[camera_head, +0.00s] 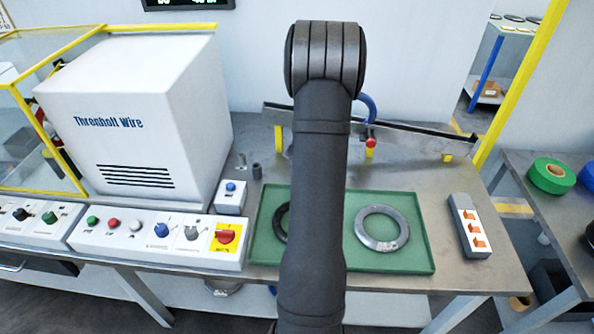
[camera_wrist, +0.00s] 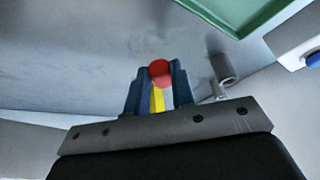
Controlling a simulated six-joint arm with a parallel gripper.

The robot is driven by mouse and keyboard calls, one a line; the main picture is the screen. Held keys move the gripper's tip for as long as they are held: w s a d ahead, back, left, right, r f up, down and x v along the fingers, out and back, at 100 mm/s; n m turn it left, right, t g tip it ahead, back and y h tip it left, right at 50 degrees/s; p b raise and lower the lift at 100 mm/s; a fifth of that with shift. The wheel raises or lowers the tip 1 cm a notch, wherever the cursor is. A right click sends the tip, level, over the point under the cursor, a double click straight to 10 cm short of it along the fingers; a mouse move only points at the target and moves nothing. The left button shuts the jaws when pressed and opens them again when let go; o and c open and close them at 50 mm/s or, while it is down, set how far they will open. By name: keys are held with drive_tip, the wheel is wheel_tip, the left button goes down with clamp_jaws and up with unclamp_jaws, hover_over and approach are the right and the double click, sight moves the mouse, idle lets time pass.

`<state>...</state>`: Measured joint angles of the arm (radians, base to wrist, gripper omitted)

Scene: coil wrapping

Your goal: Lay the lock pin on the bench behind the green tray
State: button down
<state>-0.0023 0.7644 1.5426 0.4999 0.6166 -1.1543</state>
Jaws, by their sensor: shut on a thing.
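The lock pin (camera_wrist: 160,72) shows in the wrist view as a red round head with a yellow part below it. My gripper (camera_wrist: 160,90) is shut on it, with a dark blue finger on each side. In the head view my arm hides the gripper and the held pin. The green tray (camera_head: 409,263) lies on the bench (camera_head: 440,190); its edge also shows at the upper right of the wrist view (camera_wrist: 238,28). The pin appears over bare bench, apart from the tray. I cannot tell its height above the bench.
A grey ring (camera_head: 365,235) lies in the tray and a dark ring is partly hidden. A small grey cylinder (camera_head: 256,171) and a blue-button box (camera_head: 231,196) stand left of the tray. A metal rail (camera_head: 415,138) runs along the back.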

drive_tip(key=shift+w+a+f, duration=0.2)
drive_tip(key=shift+a+f, duration=0.25)
drive_tip(key=shift+a, duration=0.1)
drive_tip(key=shift+f, duration=1.9)
drive_tip(key=shift+f, duration=0.15)
drive_tip(key=c, duration=1.2)
unclamp_jaws()
drive_tip(key=shift+c, duration=0.2)
drive_tip(key=v, duration=1.2)
drive_tip(key=shift+r, duration=0.25)
drive_tip(key=shift+w+a+f, duration=0.1)
drive_tip(key=shift+f, duration=0.05)
